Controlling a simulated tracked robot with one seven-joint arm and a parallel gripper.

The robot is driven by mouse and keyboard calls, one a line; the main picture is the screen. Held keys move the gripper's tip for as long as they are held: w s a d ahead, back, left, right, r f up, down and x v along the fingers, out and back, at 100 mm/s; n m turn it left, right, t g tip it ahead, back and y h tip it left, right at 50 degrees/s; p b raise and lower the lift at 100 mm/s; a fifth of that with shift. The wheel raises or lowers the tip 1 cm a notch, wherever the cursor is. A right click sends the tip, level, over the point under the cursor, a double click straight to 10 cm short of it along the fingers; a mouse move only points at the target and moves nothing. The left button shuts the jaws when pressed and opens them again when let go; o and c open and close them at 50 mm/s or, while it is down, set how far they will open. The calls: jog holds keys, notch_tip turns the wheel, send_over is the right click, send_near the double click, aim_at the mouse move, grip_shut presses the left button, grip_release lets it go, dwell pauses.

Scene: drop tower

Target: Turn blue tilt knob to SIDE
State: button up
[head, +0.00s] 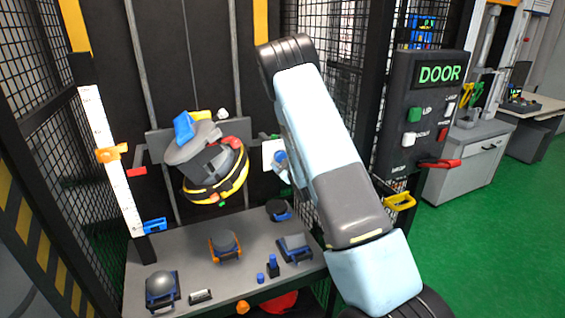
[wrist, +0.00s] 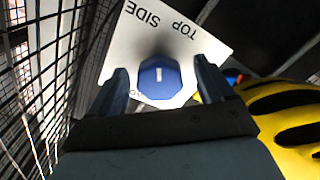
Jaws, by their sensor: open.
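The blue tilt knob (wrist: 160,85) sits on a white plate (wrist: 205,42) and faces me in the wrist view. A short white mark on the knob stands nearly upright in that picture. The words TOP and SIDE are printed along the plate's far part; more lettering near the knob is partly hidden. My gripper (wrist: 160,75) is open, with one finger on each side of the knob. A gap seems to show at each side; I cannot tell whether either finger touches. In the head view the knob (head: 280,157) is small, beside my arm, and my fingers are mostly hidden.
Wire mesh (wrist: 60,60) stands close on the left in the wrist view. A grey table (head: 195,268) with several small parts lies below. A DOOR panel (head: 420,110) stands right of my arm.

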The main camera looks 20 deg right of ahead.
jog(key=s+d, duration=0.1)
jog(key=s, duration=1.2)
jog(key=shift+s+d, duration=0.3)
jog(key=shift+d, duration=0.1)
jog(key=shift+f, duration=0.1)
jog(key=w+m, duration=0.4)
jog(key=w+a+m+h, duration=0.1)
jog(key=w+m, duration=0.3)
jog(key=w, duration=0.1)
jog(key=w+a+m+h, duration=0.1)
jog(key=w+m, duration=0.3)
jog(key=w, duration=0.1)
jog(key=shift+a+r, duration=0.2)
jog(key=shift+a, duration=0.05)
